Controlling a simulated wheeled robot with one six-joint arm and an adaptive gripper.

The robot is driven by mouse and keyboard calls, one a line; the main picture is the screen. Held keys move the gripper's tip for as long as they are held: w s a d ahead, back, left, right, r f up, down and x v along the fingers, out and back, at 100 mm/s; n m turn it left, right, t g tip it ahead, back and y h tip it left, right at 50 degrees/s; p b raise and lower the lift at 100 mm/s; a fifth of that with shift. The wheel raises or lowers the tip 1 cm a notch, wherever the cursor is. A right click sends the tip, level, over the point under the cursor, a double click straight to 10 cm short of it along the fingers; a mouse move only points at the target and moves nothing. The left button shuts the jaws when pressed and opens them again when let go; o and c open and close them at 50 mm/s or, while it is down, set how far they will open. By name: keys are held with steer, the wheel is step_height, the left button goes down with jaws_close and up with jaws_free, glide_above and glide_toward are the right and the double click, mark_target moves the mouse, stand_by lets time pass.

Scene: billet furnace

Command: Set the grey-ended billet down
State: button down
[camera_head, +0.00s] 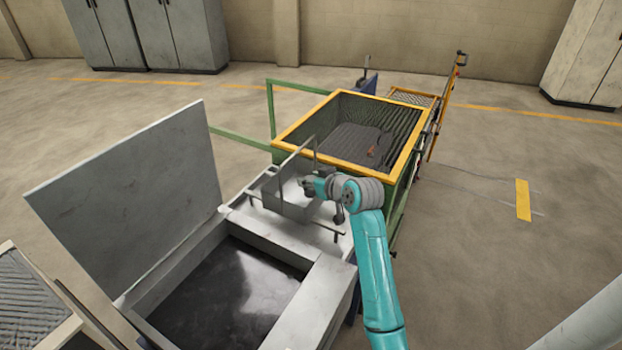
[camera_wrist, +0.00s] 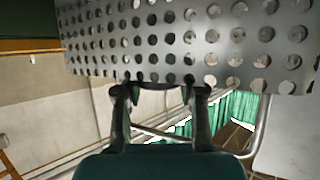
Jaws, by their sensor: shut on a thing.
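My gripper (camera_head: 312,187) is over the pale bench top, right beside a grey basket (camera_head: 290,205) with a tall thin handle. In the wrist view the two fingers (camera_wrist: 161,90) stand apart, with a dark curved edge between their tips. This looks like the grey-ended billet, but its body and end colour cannot be made out. A perforated grey metal sheet (camera_wrist: 190,45) fills the top of the wrist view just beyond the fingertips. In the head view the held thing is too small to make out.
A green bin with a yellow rim (camera_head: 318,107) stands behind the bench, with a small reddish-brown thing (camera_head: 372,152) inside. An open grey chest (camera_head: 325,305) with a raised lid (camera_head: 125,195) is in front.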

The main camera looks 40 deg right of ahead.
steer(key=shift+f, duration=0.2)
steer(key=c, duration=0.7)
jaws_free()
steer(key=shift+r, duration=0.35)
steer(key=v, duration=1.2)
steer(key=shift+r, duration=0.25)
steer(key=shift+a, duration=0.1)
